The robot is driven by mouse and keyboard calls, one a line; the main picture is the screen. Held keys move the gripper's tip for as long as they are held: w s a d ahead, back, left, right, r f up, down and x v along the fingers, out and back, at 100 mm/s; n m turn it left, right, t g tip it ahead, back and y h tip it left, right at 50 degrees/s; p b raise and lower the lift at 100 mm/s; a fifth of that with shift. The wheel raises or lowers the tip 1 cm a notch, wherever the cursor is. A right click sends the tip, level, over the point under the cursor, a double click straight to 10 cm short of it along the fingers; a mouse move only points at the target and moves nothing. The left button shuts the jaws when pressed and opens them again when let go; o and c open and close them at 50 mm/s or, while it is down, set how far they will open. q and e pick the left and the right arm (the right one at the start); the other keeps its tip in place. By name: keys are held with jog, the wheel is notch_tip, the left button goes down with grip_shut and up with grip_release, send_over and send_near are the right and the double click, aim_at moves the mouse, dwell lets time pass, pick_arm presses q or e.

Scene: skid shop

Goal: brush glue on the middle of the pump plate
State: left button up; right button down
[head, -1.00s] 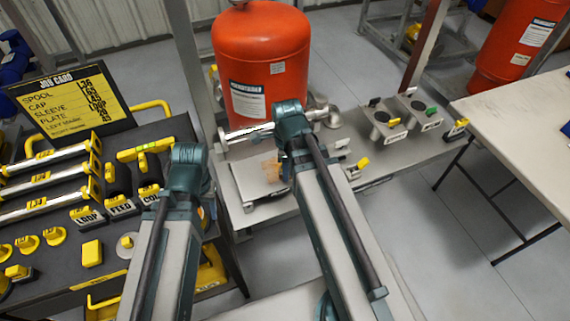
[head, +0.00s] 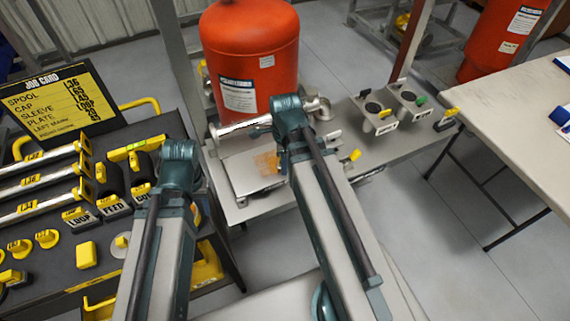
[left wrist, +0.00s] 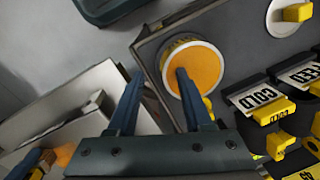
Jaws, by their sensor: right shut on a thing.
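The pump plate (head: 244,178) lies flat on the grey bench below the red tank, with an orange patch (head: 266,163) near its middle. My right gripper (head: 284,162) is over the plate's right side, close to the patch. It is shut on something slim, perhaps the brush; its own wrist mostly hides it. In the left wrist view, my left gripper (left wrist: 158,76) is open, its fingers apart with nothing between them. A round pot with an orange top (left wrist: 197,72), which looks like glue, stands on the dark cart behind the right finger.
The red tank (head: 250,50) stands behind the plate, with a silver pipe (head: 240,127) before it. Cup holders (head: 375,108) stand right on the bench. The dark cart (head: 60,262) at left holds a job card (head: 50,98), bars and labelled blocks. A white table (head: 520,105) is at right.

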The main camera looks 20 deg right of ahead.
aim_at(274, 148)
jog(key=shift+w, duration=1.35)
jog(key=shift+w+f, duration=0.1)
pick_arm(q)
jog(key=shift+s+f, duration=0.1)
jog(key=shift+f, duration=0.05)
pick_arm(e)
jog(key=shift+w, duration=1.5)
jog(key=shift+w, duration=0.1)
jog(key=shift+w+a, duration=0.1)
jog(key=shift+w, duration=1.55)
jog(key=shift+s+d+f, duration=0.1)
jog(key=shift+d, duration=0.7)
